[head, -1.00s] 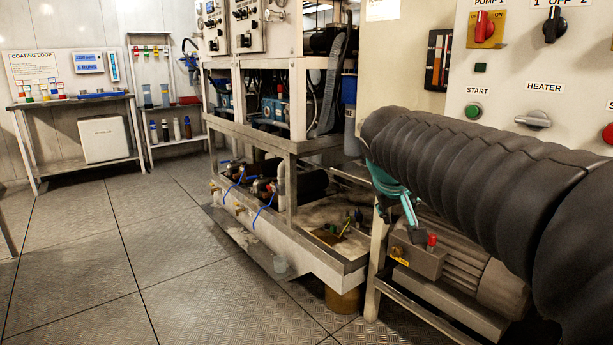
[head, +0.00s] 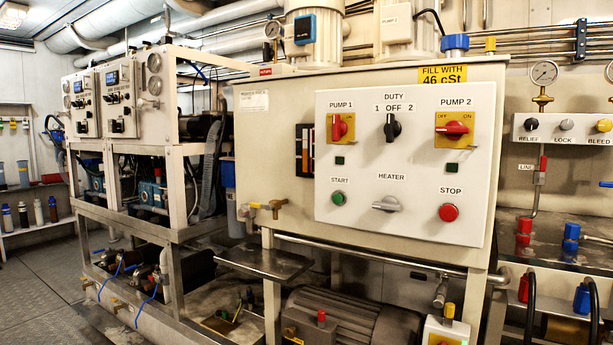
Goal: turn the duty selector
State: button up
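The duty selector (head: 392,127) is a black rotary knob at the top middle of a white control panel (head: 340,218). Its label above reads DUTY, with 1, OFF and 2. The knob stands about upright, near OFF; its exact pointer is too small to tell. A red PUMP 1 switch (head: 340,127) is to its left and a red PUMP 2 switch (head: 454,130) is to its right. My gripper is not in view, and nothing covers the panel.
Below the selector are a green START button (head: 338,198), a grey HEATER knob (head: 386,204) and a red STOP button (head: 448,212). A metal shelf (head: 266,263) and a motor (head: 345,318) sit below the panel. Floor (head: 45,283) is open at the left.

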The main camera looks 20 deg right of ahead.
aim_at(392, 128)
jog(key=u, duration=0.5)
jog(key=k, duration=1.2)
jog(key=z, duration=0.4)
jog(key=i, duration=0.8)
jog(key=z, duration=0.1)
